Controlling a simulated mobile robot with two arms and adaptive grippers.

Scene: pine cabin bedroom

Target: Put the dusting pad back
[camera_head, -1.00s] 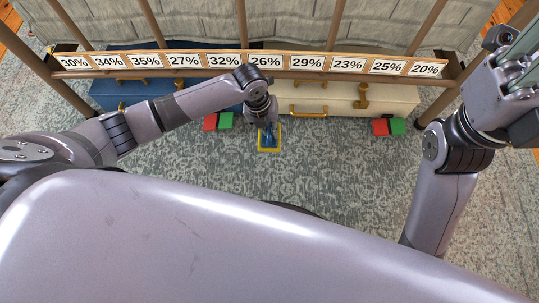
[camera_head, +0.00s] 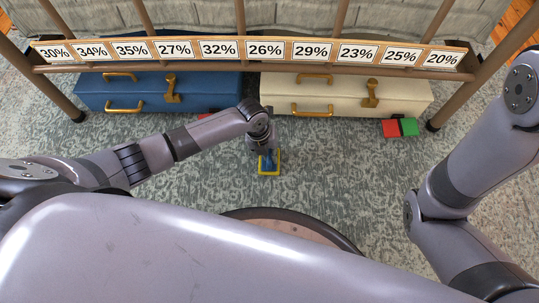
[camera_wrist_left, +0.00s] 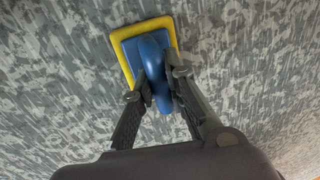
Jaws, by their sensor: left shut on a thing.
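The dusting pad is a yellow pad with a blue handle. In the head view the dusting pad (camera_head: 269,170) shows below my left gripper (camera_head: 266,153), over the patterned carpet. In the left wrist view the two fingers of my left gripper (camera_wrist_left: 157,88) are shut on the blue handle of the dusting pad (camera_wrist_left: 128,42). I cannot tell whether the pad touches the carpet. My right arm shows at the right of the head view, but its gripper is out of the picture.
A blue suitcase (camera_head: 135,92) and a cream suitcase (camera_head: 345,94) lie under a wooden rail with percent labels (camera_head: 265,50). A red and green block (camera_head: 400,128) lies at the right; another is mostly hidden behind my left arm. A round brown-topped piece (camera_head: 290,228) stands near me. Carpet between is clear.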

